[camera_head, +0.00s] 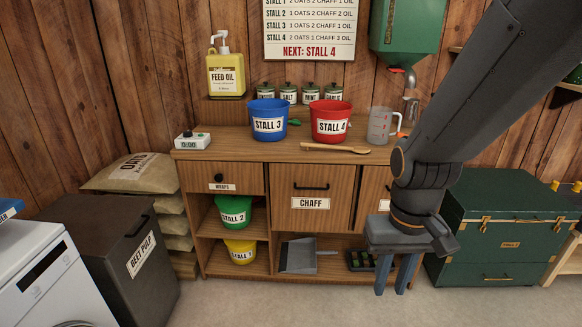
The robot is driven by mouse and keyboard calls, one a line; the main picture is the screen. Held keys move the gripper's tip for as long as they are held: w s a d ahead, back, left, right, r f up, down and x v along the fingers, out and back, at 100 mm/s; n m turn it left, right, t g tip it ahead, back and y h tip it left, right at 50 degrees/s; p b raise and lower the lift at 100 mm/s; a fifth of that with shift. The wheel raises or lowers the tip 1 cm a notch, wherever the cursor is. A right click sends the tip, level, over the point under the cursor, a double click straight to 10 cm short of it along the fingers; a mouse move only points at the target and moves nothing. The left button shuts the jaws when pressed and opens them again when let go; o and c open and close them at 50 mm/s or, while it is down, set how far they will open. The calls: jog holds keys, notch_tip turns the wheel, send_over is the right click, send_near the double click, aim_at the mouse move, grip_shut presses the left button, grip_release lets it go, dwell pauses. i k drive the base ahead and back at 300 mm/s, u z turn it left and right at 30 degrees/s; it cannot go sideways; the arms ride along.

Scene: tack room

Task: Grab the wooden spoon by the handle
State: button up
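The wooden spoon (330,148) lies flat on the cabinet top, near its front edge, in front of the red STALL 4 bucket (331,121). Its handle points left and its wider end points right. My gripper (390,289) hangs fingers down at the right, in front of the cabinet and well below the countertop. Its two bluish fingers are apart, with nothing seen between them. It is clear of the spoon, lower and to the right in the picture.
The blue STALL 3 bucket (267,119) stands left of the red one. A clear measuring jug (380,126) stands right of the spoon. The counter (235,150) left of the spoon is bare. A green trunk (505,225) stands right.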

aim_at(359, 150)
jog(key=z, duration=0.75)
jog(key=k, duration=0.15)
jog(key=u, duration=1.65)
jog(key=i, duration=0.85)
jog(key=z, duration=0.55)
jog(key=i, duration=0.7)
jog(key=z, duration=1.15)
jog(key=i, duration=0.4)
jog(key=z, duration=0.35)
